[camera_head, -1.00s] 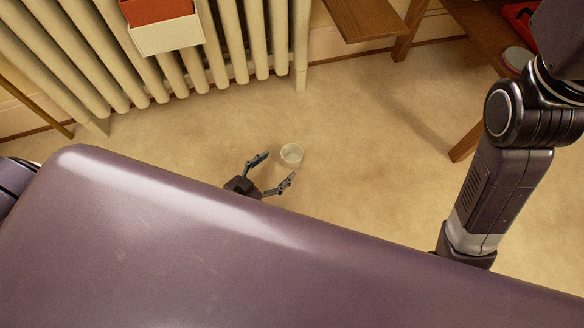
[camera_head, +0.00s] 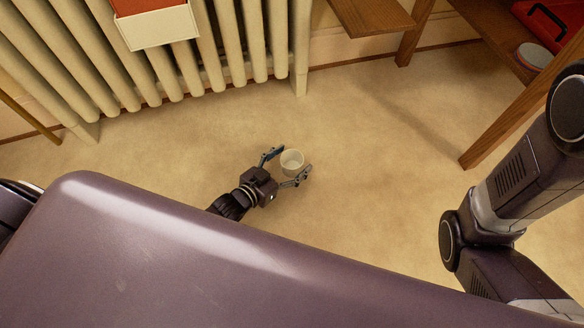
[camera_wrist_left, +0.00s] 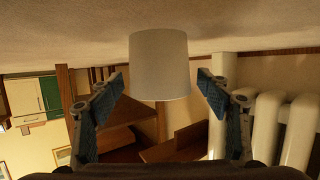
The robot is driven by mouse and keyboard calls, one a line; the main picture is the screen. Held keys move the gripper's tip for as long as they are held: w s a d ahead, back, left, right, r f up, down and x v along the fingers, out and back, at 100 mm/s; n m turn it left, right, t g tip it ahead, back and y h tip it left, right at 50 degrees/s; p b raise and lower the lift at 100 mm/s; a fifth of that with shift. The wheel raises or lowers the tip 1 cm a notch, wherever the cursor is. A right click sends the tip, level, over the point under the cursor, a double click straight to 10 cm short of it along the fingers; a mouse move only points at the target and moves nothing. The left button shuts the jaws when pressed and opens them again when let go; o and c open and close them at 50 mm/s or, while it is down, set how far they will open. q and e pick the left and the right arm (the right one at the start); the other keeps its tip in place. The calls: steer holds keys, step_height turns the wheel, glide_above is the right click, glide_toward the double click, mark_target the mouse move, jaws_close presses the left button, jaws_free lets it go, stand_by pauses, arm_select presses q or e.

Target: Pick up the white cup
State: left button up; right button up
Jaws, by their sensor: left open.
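The white cup (camera_head: 292,161) stands on the beige floor in the head view. My left gripper (camera_head: 289,166) is open, with one finger on each side of the cup's near part. In the left wrist view the cup (camera_wrist_left: 159,66) appears upside down in the picture, between the two open fingers of the left gripper (camera_wrist_left: 160,105). Gaps show between the cup and both fingers there. My right arm shows at the right of the head view, but its gripper is out of view.
A cream radiator (camera_head: 170,50) stands along the wall behind the cup. A red and white box (camera_head: 157,25) is at its top. A wooden table (camera_head: 500,60) with a leg stands at the right. The floor (camera_head: 390,150) around the cup is clear.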

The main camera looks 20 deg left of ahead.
arm_select(q)
steer(key=shift+w, duration=0.1)
steer(key=c, duration=1.3)
